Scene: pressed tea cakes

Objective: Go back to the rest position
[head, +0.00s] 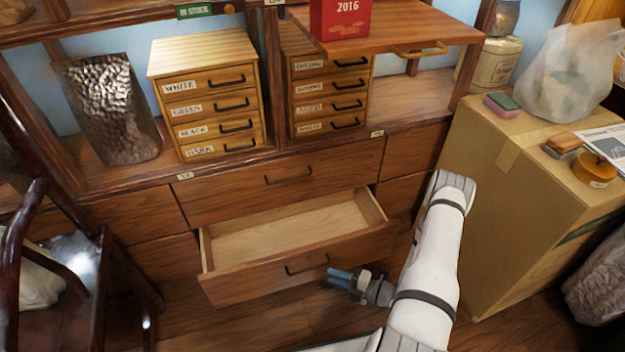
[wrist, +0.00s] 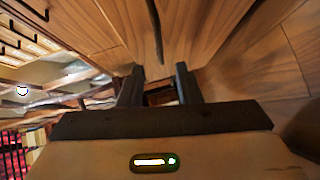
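My gripper (head: 336,274) is low in front of the pulled-out drawer, just right of its dark handle (head: 307,264). In the wrist view, the two dark fingers (wrist: 158,85) stand apart with no object held between them. A dark handle on a wooden front (wrist: 155,30) shows beyond the fingertips, apart from them. The drawer (head: 245,282) is open and its pale inside (head: 290,228) looks empty. My white arm reaches down at the right of the drawer.
A large cardboard box (head: 510,215) stands right of my arm, with small items and a plastic bag (head: 565,75) on top. A dark wooden chair (head: 75,270) is at left. A wooden board (head: 440,32) bearing a red 2016 box (head: 340,20) juts out above.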

